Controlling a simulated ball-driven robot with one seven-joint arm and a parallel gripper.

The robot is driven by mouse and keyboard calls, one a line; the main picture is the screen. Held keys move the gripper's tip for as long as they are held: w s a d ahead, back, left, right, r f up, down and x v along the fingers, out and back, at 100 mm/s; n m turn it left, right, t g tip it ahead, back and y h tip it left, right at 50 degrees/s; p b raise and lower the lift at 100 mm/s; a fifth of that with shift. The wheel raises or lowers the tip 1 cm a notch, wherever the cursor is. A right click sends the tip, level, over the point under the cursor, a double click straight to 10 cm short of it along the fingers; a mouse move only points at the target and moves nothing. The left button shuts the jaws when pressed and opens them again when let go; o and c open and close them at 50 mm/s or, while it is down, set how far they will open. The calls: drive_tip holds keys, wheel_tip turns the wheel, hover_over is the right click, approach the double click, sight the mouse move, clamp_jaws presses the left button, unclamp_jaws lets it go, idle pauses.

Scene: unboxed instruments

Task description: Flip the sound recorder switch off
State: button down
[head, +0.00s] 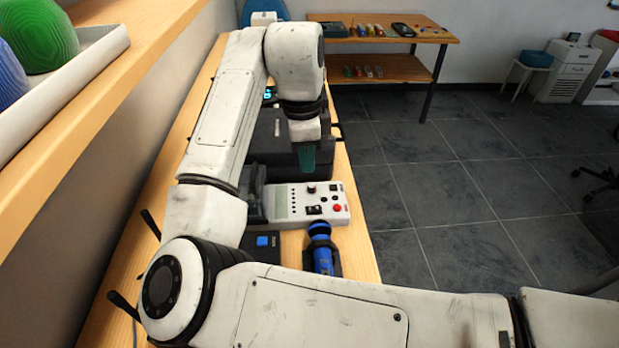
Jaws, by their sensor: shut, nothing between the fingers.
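A white control box (282,204), which looks like the sound recorder, lies on the wooden bench in the middle of the head view. Its top has a pale green panel, dark knobs, a red button (337,208) and a black rocker-like switch (314,210). The switch's position is too small to tell. My gripper (306,160) points down with its dark green fingers shut and empty. In the picture it is just beyond the box's far edge, apparently above it. Whether it touches anything cannot be told.
A black case (270,135) is behind the box. A blue and black cylindrical tool (322,250) and a dark device with a blue square (262,241) lie nearer. A shelf (105,75) overhangs at left. The tiled floor (450,190) at right is open.

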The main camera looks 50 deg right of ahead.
wheel_tip(320, 180, up, 2)
drive_tip(key=shift+r, duration=0.1)
idle(0.9)
